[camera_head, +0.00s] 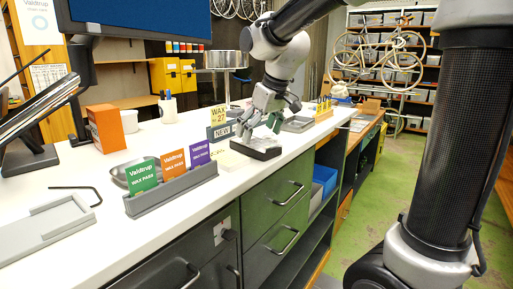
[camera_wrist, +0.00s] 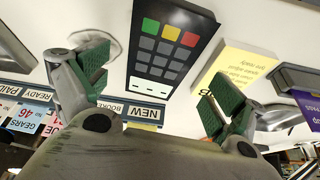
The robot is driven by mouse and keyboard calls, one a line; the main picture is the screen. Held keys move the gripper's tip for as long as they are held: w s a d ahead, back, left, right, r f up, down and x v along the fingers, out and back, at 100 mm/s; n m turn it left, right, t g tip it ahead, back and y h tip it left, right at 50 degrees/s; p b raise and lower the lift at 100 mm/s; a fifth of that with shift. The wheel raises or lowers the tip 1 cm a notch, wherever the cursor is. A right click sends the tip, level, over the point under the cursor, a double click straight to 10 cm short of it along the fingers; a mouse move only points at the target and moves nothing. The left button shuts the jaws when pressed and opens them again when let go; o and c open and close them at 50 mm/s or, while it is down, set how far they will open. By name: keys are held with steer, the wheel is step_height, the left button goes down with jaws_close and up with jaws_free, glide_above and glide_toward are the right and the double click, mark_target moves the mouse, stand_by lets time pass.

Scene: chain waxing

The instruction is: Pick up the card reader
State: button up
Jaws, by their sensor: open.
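The card reader (camera_wrist: 163,50) is a dark device with grey keys and a red, a yellow and a green key. In the wrist view it lies at top centre, beyond and between my fingers. My gripper (camera_wrist: 155,82) is open and empty, with green pads on both fingertips. In the head view my gripper (camera_head: 262,124) hangs over a black object (camera_head: 256,149) near the counter's front edge, which appears to be the card reader. I cannot tell how large the gap between them is.
A yellow note (camera_wrist: 238,75) lies right of the reader in the wrist view. A "NEW" sign (camera_head: 221,131) and a "WAX 27" sign (camera_head: 218,115) stand close by. A grey rack (camera_head: 175,189) holds coloured wax cards. A grey tray (camera_head: 298,124) lies right of my gripper.

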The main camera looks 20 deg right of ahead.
mark_target(255, 142)
steer(key=x, duration=0.3)
steer(key=shift+w+f, duration=0.2)
steer(key=shift+f, duration=0.15)
steer(key=c, duration=1.2)
steer(key=shift+c, duration=0.2)
steer(key=shift+r, duration=0.1)
